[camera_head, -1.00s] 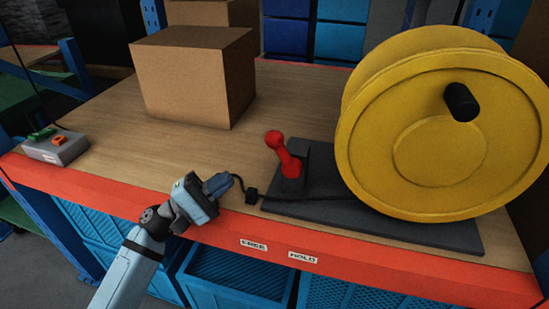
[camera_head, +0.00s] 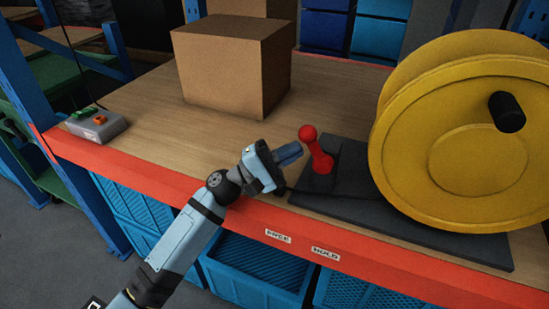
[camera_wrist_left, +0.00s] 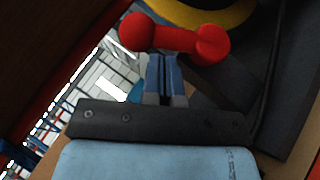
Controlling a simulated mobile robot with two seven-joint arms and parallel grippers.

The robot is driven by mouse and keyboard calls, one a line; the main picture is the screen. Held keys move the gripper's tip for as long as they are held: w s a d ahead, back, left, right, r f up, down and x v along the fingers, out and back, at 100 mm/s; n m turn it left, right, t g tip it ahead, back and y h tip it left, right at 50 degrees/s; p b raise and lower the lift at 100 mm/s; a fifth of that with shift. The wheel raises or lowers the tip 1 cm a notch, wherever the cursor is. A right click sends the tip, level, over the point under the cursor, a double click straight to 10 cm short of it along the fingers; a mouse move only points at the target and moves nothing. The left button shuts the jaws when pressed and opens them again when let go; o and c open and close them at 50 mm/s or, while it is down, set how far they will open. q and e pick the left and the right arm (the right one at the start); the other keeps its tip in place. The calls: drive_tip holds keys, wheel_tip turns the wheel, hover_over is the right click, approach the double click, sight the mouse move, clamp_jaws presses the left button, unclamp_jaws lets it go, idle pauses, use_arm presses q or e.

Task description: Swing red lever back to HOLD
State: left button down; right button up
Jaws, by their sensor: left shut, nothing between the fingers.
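The red lever (camera_head: 317,151) stands on a dark bracket on the grey base plate (camera_head: 400,225), its ball-topped arm tilted to the left, on the FREE label side. The FREE label (camera_head: 278,236) and HOLD label (camera_head: 326,253) are on the orange table edge. My left gripper (camera_head: 290,153) is shut and empty just left of the lever. In the left wrist view the shut fingers (camera_wrist_left: 164,78) point at the middle of the red lever (camera_wrist_left: 174,37); I cannot tell whether they touch it. My right gripper is not in view.
A large yellow reel (camera_head: 465,145) with a black handle stands right of the lever. A cardboard box (camera_head: 225,70) sits behind. A grey button box (camera_head: 96,124) lies at the left. Blue crates (camera_head: 255,275) are below the table. The wood between them is clear.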

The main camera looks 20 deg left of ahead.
use_arm(q)
drive_tip(key=shift+w+d+r, duration=0.15)
drive_tip(key=shift+w+d, duration=0.05)
drive_tip(key=shift+d, duration=0.15)
drive_tip(key=shift+r, duration=0.1)
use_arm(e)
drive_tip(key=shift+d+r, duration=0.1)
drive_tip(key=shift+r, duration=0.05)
